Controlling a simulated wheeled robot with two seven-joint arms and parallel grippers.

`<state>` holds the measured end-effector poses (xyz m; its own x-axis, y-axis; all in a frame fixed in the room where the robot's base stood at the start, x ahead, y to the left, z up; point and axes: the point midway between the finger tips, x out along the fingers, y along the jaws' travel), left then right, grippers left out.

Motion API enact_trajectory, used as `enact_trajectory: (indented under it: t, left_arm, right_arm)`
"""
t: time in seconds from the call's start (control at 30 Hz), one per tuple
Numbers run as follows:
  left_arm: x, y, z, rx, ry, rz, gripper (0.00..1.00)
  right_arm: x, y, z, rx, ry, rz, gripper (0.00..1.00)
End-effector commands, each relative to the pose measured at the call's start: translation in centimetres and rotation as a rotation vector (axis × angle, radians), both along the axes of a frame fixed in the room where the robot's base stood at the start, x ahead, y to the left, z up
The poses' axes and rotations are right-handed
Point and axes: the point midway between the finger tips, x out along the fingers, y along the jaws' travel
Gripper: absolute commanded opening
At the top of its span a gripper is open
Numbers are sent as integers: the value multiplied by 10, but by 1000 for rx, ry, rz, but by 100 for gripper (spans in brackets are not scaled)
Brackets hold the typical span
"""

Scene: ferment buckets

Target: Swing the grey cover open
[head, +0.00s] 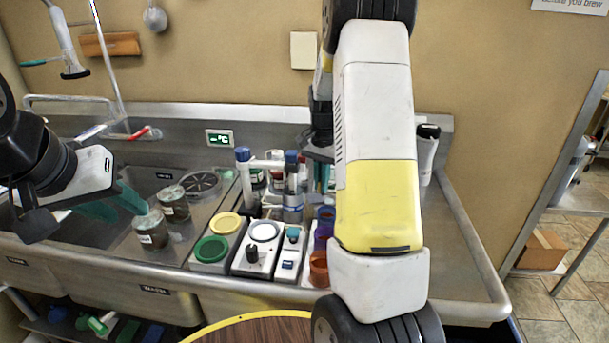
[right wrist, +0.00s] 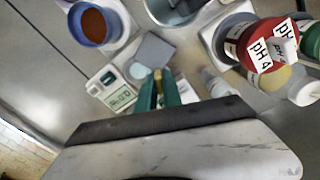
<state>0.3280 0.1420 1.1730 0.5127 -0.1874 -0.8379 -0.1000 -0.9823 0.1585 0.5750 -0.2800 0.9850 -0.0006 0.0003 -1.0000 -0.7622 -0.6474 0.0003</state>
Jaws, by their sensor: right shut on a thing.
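The grey cover (right wrist: 153,52) shows in the right wrist view as a flat grey flap beside a pale round pad on a small white meter with a display (right wrist: 122,98). My right gripper (right wrist: 158,78) has its green fingers close together at the cover's near edge, shut on what looks like that edge. In the head view my right gripper (head: 320,178) is partly hidden behind my own arm, and I cannot pick out the cover there. My left gripper (head: 122,205) hangs over the sink side with its teal fingers apart, empty.
Two jars (head: 151,230) stand beside the left gripper. A blue cup with brown contents (right wrist: 93,24) and a red pH bottle (right wrist: 262,45) flank the meter.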

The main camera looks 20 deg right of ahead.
Motion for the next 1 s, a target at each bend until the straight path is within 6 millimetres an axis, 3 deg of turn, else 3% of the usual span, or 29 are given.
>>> enact_trajectory:
  t: [0.5, 1.0]
  left_arm:
    - [0, 0, 0, 0, 0, 0, 36]
    - [0, 0, 0, 0, 0, 0, 36]
  right_arm:
    - [2, 0, 2, -1, -6, -318, 0]
    - [2, 0, 2, 0, -6, -372, 0]
